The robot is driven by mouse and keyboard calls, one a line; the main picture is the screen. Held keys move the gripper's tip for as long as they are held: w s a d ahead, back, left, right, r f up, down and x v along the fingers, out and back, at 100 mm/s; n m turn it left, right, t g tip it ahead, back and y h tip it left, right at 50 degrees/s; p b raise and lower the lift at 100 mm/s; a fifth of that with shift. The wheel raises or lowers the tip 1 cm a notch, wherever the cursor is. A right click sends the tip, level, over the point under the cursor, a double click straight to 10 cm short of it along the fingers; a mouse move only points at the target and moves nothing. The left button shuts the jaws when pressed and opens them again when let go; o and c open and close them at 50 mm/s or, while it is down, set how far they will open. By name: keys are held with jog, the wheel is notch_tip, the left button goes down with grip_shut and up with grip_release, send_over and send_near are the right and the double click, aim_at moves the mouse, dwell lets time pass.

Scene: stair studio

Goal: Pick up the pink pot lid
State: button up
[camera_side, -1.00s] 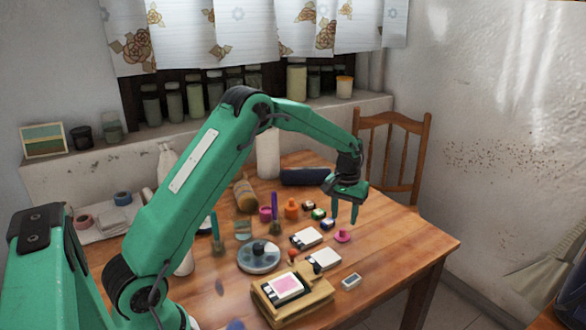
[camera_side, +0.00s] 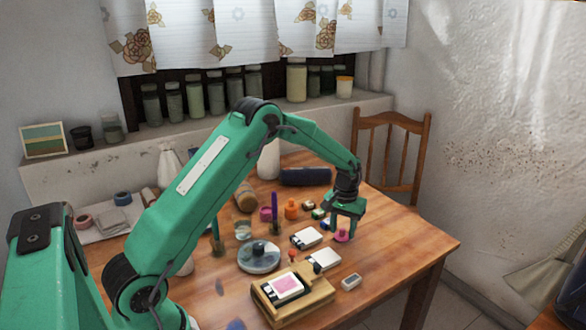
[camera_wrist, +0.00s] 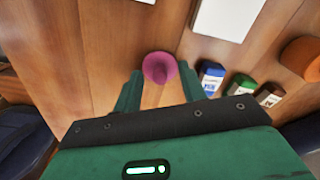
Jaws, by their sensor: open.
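The pink pot lid (camera_side: 342,236) lies on the wooden table, toward its right side. In the wrist view the lid (camera_wrist: 159,67) is round with a darker knob in its middle. My gripper (camera_side: 344,230) is low over the table at the lid. In the wrist view my gripper (camera_wrist: 159,82) is open, with one green finger to each side of the lid and the lid around the level of the fingertips. I cannot tell whether either finger touches it. In the side view the fingers partly cover the lid.
White-topped boxes (camera_side: 306,238) lie left of the lid. The table's right side (camera_side: 400,240) is clear.

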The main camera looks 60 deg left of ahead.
aim_at(344, 230)
grip_shut()
jog(key=shift+r, duration=0.15)
dwell(0.4)
jog(key=shift+r, duration=0.55)
jog(key=r, duration=0.3)
jog(key=shift+s+d+r, duration=0.1)
jog(key=shift+d, duration=0.2)
jog(key=s+d+r, duration=0.3)
jog(key=d+r, duration=0.3)
jog(key=d, duration=0.4)
jog(key=shift+s+d+r, duration=0.25)
jog(key=shift+s, duration=0.1)
jog(key=shift+a, duration=0.1)
